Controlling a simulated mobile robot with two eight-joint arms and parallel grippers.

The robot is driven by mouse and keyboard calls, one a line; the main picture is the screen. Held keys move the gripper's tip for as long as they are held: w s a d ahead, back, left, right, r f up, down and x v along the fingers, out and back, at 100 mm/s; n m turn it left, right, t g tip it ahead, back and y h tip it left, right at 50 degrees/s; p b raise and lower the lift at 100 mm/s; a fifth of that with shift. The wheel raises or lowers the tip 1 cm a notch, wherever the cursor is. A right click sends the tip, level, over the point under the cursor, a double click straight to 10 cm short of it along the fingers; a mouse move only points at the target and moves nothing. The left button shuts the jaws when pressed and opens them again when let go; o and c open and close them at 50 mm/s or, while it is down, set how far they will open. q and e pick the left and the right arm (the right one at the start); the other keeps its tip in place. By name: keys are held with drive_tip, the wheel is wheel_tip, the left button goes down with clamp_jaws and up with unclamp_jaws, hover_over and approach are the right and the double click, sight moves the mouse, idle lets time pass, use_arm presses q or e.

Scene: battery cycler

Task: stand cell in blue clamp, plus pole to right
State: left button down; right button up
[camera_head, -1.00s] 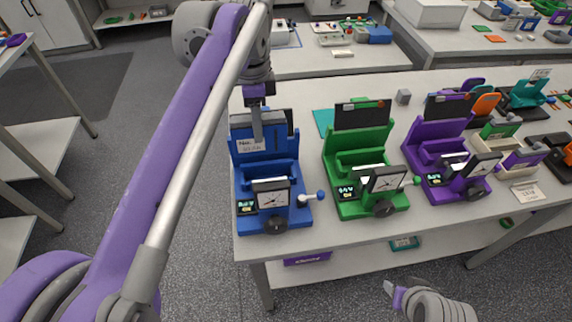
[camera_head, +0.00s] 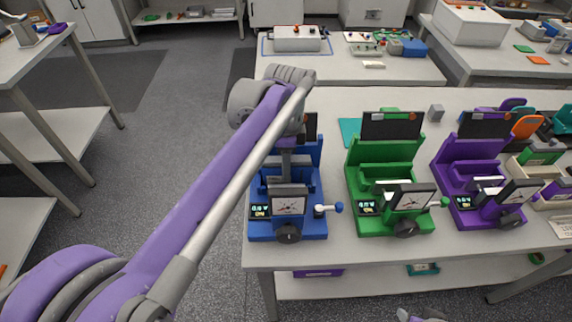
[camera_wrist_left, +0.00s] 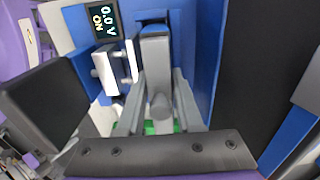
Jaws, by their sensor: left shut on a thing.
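The blue clamp (camera_head: 259,228) stands at the left end of the bench, with a dial, a knob and a lit display reading 0.0 V ON. My left gripper (camera_head: 286,172) reaches down into it behind the dial. In the left wrist view my left gripper (camera_wrist_left: 158,100) is shut on a grey piece with a dark blue end, which I take for the cell (camera_wrist_left: 155,60). It sits low between the blue walls. Its poles cannot be told apart, and the dial hides its base in the head view. My right gripper (camera_head: 408,315) barely shows at the bottom edge.
A green clamp (camera_head: 365,220) and a purple clamp (camera_head: 455,205) stand to the right of the blue one. A lever with a blue ball (camera_head: 338,207) sticks out at the blue clamp's right side. Small parts crowd the bench's right end.

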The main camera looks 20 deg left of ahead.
use_arm(q)
drive_tip(key=shift+f, duration=0.15)
drive_tip(key=shift+f, duration=0.1)
drive_tip(key=c, duration=0.6)
unclamp_jaws()
drive_tip(key=shift+o, duration=0.2)
wheel_tip(320, 180, up, 12)
drive_tip(key=shift+r+p, duration=0.2)
drive_tip(key=shift+p, duration=0.5)
drive_tip(key=shift+f, duration=0.1)
